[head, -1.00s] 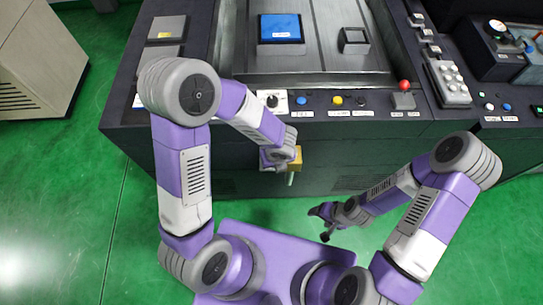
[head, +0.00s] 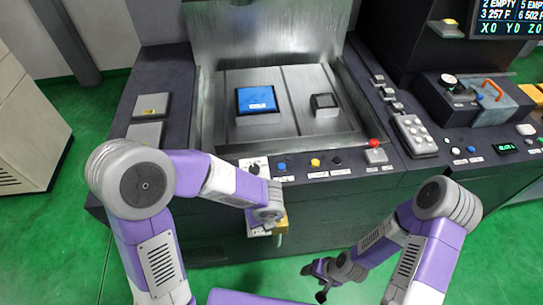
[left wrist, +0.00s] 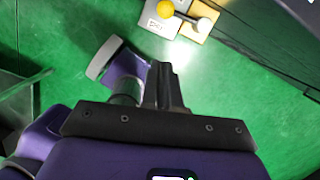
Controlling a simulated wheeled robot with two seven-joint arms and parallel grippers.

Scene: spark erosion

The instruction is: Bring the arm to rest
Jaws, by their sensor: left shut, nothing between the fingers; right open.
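My left arm comes in from the left and bends down at the front of the dark machine (head: 330,200). In the left wrist view my left gripper (left wrist: 166,88) is shut and empty over the green floor, with the yellow block (left wrist: 200,22) apart from the fingertips. My right gripper (head: 320,278) is open and empty, low in front of the machine.
A blue block (head: 256,99) and a small dark block (head: 325,105) sit on the machine's metal bed. Buttons, a selector (head: 254,168) and a red knob (head: 375,143) line the front edge. A beige cabinet (head: 28,125) stands left. Green floor (head: 65,225) is clear between.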

